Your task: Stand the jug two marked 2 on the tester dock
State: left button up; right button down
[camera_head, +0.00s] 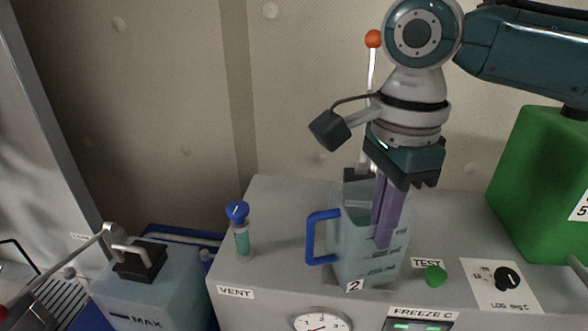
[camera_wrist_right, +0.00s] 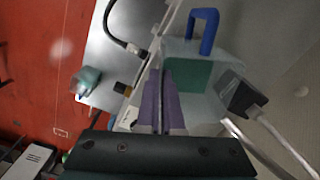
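Jug two (camera_head: 358,258) is a translucent pale blue jug with a blue handle on its left and a white tag reading 2 low on its front. It stands upright on the grey tester's top (camera_head: 285,215), near the front edge. My right gripper (camera_head: 386,240) points down at it, its purple fingers close together with the jug's wall seemingly between them. In the right wrist view, the jug (camera_wrist_right: 208,100) lies beyond the nearly closed fingers (camera_wrist_right: 162,75), its blue handle at the top. Whether the base touches the tester is hard to see. My left gripper is not in view.
A large green container (camera_head: 540,180) stands at the right. A MAX-marked box (camera_head: 165,292) is at lower left.

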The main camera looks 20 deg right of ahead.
jog(key=shift+w+d+f+p, duration=0.3)
jog(key=shift+w+d+f, duration=0.05)
jog(key=shift+w, duration=0.2)
jog(key=shift+w+d+f+p, duration=0.25)
jog(key=shift+w+d+f, duration=0.1)
jog(key=shift+w, duration=0.2)
jog(key=c, duration=1.1)
grip_release()
jog(key=shift+f, duration=0.15)
